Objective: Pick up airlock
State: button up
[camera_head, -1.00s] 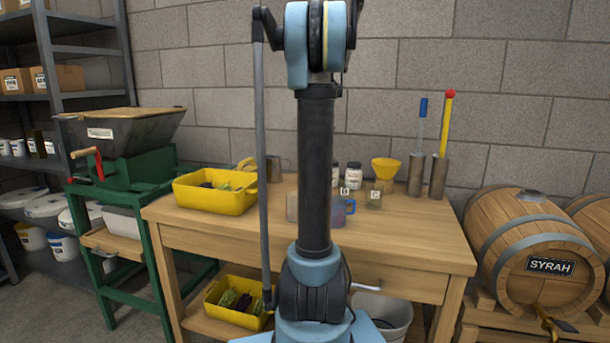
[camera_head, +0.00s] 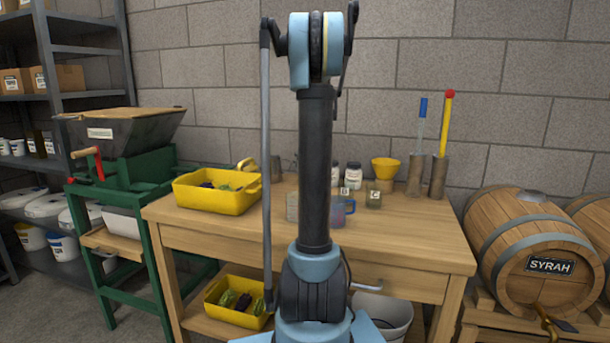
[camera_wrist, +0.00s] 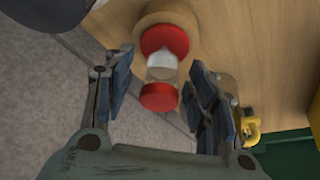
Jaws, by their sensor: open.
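In the wrist view, a small piece with two red ends and a clear middle, which looks like the airlock (camera_wrist: 159,97), lies between the fingers of my gripper (camera_wrist: 162,75). One red end meets a round wooden base (camera_wrist: 168,12) at the edge of a wooden surface. The fingers are open, one on each side of the airlock, with gaps visible on both sides. In the head view the airlock and my gripper are hidden behind my arm.
A green-framed crusher (camera_head: 125,170) stands left, a Syrah barrel (camera_head: 530,245) right. Cylinders with tall rods stand at the table's back.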

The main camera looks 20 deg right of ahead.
jog(key=shift+c, duration=0.2)
jog(key=c, duration=1.1)
